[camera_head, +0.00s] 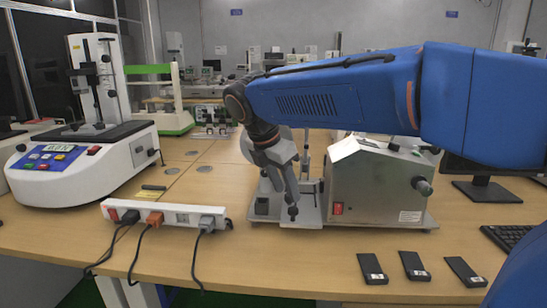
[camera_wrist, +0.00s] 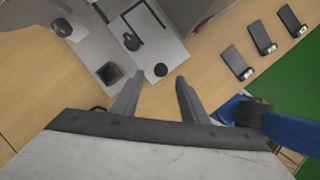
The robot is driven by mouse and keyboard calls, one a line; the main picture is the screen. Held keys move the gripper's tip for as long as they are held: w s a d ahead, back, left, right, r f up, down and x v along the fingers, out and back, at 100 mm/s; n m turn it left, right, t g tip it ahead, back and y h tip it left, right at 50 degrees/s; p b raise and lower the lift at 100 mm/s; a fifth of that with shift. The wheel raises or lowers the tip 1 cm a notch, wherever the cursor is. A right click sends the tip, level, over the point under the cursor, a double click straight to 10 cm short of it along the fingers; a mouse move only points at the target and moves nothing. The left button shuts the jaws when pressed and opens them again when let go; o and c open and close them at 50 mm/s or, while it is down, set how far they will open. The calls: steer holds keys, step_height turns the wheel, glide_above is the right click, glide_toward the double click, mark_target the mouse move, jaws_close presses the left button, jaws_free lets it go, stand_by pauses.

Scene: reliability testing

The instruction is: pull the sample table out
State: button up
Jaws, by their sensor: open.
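The sample table appears to be the light metal plate (camera_wrist: 172,52) on the base of the grey test machine (camera_head: 375,185), with a round black knob (camera_wrist: 160,69) at its front end. In the head view my gripper hides much of this plate. My gripper (camera_head: 291,210) points down in front of the machine's base. In the wrist view my gripper (camera_wrist: 160,79) is open and empty, its two fingers apart, with the black knob lying between and just beyond the fingertips. I cannot tell the height of the fingertips above the knob.
A white power strip (camera_head: 165,215) with plugs and cables lies left of the machine. Several black devices (camera_head: 413,266) lie at the front right. A white tester (camera_head: 85,155) stands at left, a monitor (camera_head: 485,180) at right. The wooden table (camera_head: 290,260) is clear in front of the machine.

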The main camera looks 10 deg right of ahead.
steer(key=v, duration=1.1)
